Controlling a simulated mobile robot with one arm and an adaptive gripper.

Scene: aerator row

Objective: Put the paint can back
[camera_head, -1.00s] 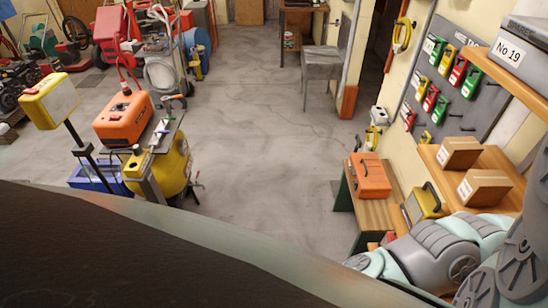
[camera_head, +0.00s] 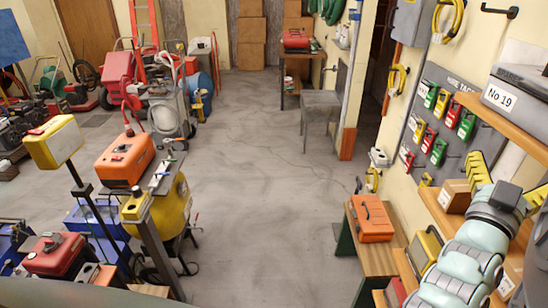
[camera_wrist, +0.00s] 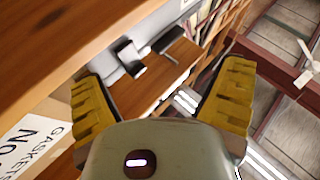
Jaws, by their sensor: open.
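My gripper (camera_head: 506,178) is at the right side of the head view, by the wooden wall shelves. Its yellow fingers are spread apart. In the wrist view my gripper (camera_wrist: 165,88) is open with nothing between the fingers. I cannot make out a paint can for certain in either view. A small can-like thing (camera_head: 289,85) stands on the lower level of the far bench, too small to identify.
A box marked No 19 (camera_head: 515,92) sits on the upper shelf. A cardboard box (camera_head: 455,196) stands on the lower shelf near my gripper. An orange case (camera_head: 372,218) is on the bench below. The middle floor (camera_head: 265,170) is clear.

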